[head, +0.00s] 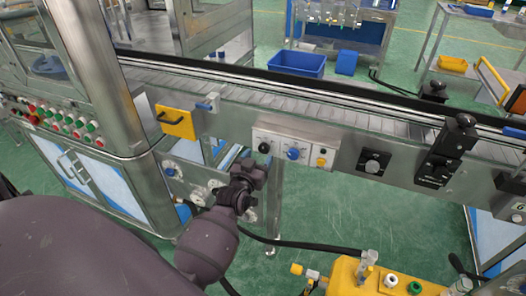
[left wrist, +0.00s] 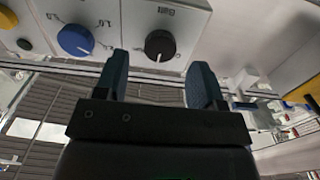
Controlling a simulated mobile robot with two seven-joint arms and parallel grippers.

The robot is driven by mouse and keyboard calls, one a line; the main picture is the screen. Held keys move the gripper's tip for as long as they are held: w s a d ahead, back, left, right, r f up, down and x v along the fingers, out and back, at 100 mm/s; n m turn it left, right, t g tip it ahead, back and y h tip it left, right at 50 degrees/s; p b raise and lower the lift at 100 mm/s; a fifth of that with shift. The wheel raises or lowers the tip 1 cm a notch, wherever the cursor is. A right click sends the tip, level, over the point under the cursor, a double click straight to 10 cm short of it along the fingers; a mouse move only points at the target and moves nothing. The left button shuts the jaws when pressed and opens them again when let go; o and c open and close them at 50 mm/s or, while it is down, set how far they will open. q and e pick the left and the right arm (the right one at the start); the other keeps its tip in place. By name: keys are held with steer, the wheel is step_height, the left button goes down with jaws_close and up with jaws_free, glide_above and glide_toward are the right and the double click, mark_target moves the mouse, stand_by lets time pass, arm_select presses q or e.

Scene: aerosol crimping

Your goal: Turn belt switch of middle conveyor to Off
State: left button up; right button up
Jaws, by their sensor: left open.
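The middle conveyor (head: 300,113) runs across the head view, with a white control panel (head: 307,143) on its near side. The black belt knob (head: 264,147) is at the panel's left end, beside a blue knob (head: 293,153). In the left wrist view the black belt knob (left wrist: 160,45) shows under upside-down "Belt" lettering, its pale mark pointing down and slightly left. My left gripper (head: 250,170) is just below the panel. In the wrist view its open fingers (left wrist: 158,80) lie either side of the belt knob's line, apparently short of it. My right gripper is not visible.
A yellow handled plate (head: 176,122) is left of the panel. A black knob box (head: 373,162) and a black bracket (head: 450,150) are to its right. A yellow unit (head: 375,278) with hoses stands at the bottom right. Green floor shows below the panel.

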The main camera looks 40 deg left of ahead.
mark_target(263, 150)
arm_select(q)
steer(key=shift+x, duration=2.05)
steer(key=c, duration=0.9)
